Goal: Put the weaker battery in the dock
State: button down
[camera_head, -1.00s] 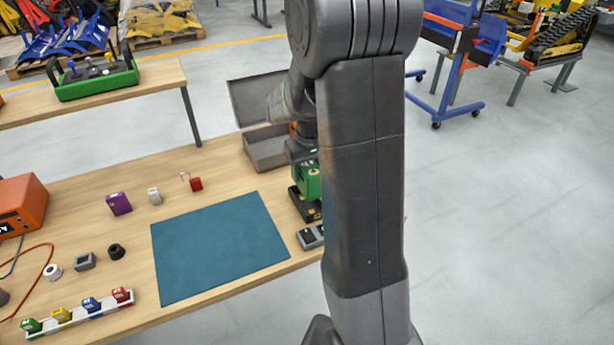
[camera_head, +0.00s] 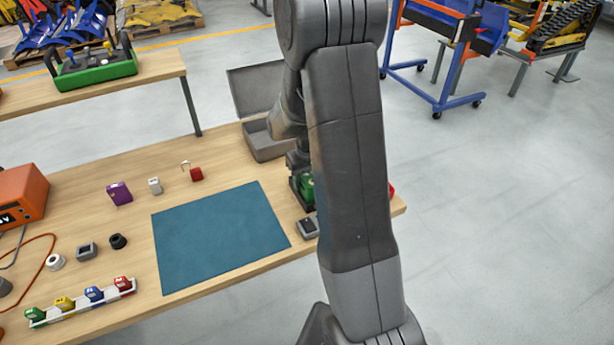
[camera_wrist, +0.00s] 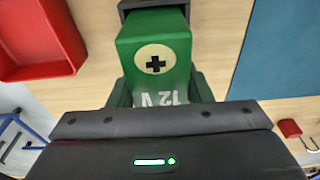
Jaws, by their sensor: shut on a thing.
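A green battery (camera_wrist: 152,58) marked 12 V, with a plus sign in a pale circle, fills the middle of the wrist view. My gripper (camera_wrist: 160,88) is shut on it. In the head view the green battery (camera_head: 307,188) shows partly behind my arm, at the right end of the table. A dark block (camera_wrist: 150,4) shows at the battery's far end in the wrist view; I cannot tell whether they touch. A small grey device (camera_head: 308,227) sits in front of the battery. Any dock is hidden or not clearly identifiable, and no second battery can be made out.
A teal mat (camera_head: 220,237) lies left of the battery. An open grey box (camera_head: 268,146) stands behind. A red tray (camera_wrist: 40,45) is at the wrist view's upper left.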

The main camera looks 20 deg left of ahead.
jog(key=shift+f, duration=0.15)
jog(key=c, duration=0.7)
grip_release()
jog(key=shift+r, duration=0.6)
jog(key=r, duration=0.7)
jog(key=s+d+r, duration=0.1)
jog(key=r, duration=0.3)
jog(key=shift+d+r, duration=0.1)
